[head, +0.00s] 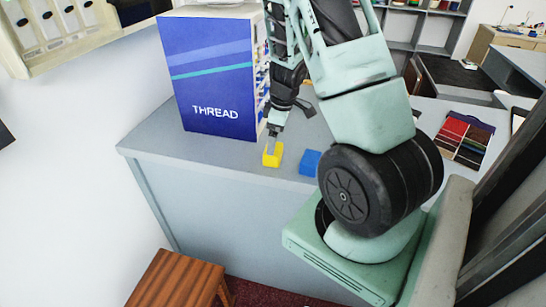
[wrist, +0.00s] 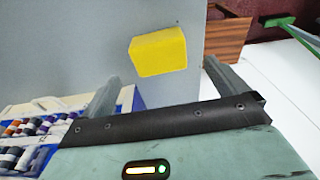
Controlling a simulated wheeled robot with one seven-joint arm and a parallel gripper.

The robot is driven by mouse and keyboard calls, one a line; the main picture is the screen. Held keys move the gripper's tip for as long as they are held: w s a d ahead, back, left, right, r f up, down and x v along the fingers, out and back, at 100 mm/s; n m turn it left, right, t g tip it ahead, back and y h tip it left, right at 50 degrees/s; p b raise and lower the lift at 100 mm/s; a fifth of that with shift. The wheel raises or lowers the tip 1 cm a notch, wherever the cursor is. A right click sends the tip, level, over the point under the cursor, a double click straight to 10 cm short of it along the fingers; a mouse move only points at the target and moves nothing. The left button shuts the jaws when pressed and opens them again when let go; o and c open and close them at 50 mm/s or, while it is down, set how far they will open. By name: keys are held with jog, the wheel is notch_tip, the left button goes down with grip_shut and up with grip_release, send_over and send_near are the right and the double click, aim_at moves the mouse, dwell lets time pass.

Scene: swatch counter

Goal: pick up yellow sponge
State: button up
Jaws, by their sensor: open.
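The yellow sponge (head: 272,154) is a small block on the grey counter near its front edge. In the wrist view the yellow sponge (wrist: 158,51) lies ahead of the fingertips, between their two lines. My gripper (head: 275,131) is just above or beside the sponge in the head view; I cannot tell whether it touches. In the wrist view my gripper (wrist: 160,75) has its two fingers spread apart with nothing between them.
A blue block (head: 310,162) lies on the counter (head: 220,160) just right of the sponge. The blue thread cabinet (head: 212,80) stands behind and left, with spools (wrist: 30,128) on its open side. Colour swatches (head: 462,138) lie farther right. A wooden stool (head: 178,280) stands in front.

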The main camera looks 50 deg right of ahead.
jog(key=shift+w+a+f, duration=0.1)
jog(key=shift+w+f, duration=0.1)
jog(key=shift+f, duration=1.25)
jog(key=shift+w+f, duration=0.15)
jog(key=shift+f, duration=1.25)
jog(key=c, duration=1)
